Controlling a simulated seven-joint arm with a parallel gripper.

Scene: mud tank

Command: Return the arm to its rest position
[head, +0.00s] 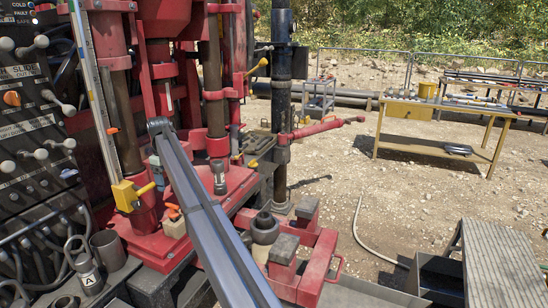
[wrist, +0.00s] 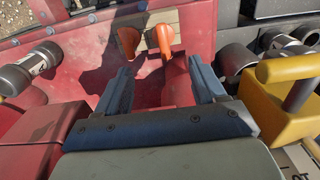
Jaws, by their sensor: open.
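My gripper (wrist: 162,80) shows in the wrist view with its two grey fingers spread apart and nothing between them. It hangs over a red steel deck (wrist: 90,70). Two orange-tipped pieces (wrist: 165,42) and a pale wooden block (wrist: 190,28) lie just beyond the fingertips; contact cannot be told. In the head view my long grey arm link (head: 215,220) runs from the bottom edge up to a joint near the red machine (head: 160,70). The gripper's fingers cannot be made out there.
A yellow block with a handle (wrist: 285,95) stands right of my gripper; it also shows in the head view (head: 126,195). Lever panel (head: 35,120) is at far left. A yellow workbench (head: 440,125) stands back right, with open gravel before it.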

